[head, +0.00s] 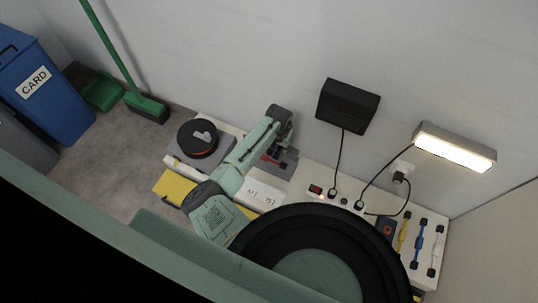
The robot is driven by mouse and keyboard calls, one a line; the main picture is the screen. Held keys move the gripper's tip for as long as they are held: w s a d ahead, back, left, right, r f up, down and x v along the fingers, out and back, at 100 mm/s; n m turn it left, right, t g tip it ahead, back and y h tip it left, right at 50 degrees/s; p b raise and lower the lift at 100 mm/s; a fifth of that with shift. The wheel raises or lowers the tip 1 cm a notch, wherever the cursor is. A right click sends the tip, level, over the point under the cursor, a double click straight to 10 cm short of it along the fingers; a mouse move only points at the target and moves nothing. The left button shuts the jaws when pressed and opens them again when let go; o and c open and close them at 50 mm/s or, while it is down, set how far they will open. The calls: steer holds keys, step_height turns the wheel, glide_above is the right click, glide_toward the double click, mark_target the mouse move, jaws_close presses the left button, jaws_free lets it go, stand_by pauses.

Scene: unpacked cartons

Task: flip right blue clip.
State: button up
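A blue bar-shaped piece with dark ends (420,243) lies on the right end of the white bench, between a yellow one and a white one. I cannot tell whether it is the right blue clip, and I make out no other blue clip. My arm reaches up over the middle of the bench, then bends down at a dark joint. Its end is over or beside a grey block with red parts (289,165), far left of the blue piece. My gripper is too small and overlapped there to make out its fingers or any contact.
A black disc on a grey base (198,139) stands at the bench's left. A white socket strip (263,194) lies near the middle. A black wall box (347,106) and a lit lamp (455,147) have hanging cables. My dark round arm part hides the front of the bench.

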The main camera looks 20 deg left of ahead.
mark_target(277, 154)
steer(key=shift+d, duration=0.1)
jaws_close()
steer(key=shift+s+f+p, duration=0.35)
steer(key=shift+s+f, duration=0.05)
steer(key=shift+s, duration=0.4)
steer(key=shift+s+f+p, duration=0.3)
steer(key=shift+s+f, duration=0.1)
steer(key=shift+s, duration=0.35)
steer(key=shift+f, duration=0.1)
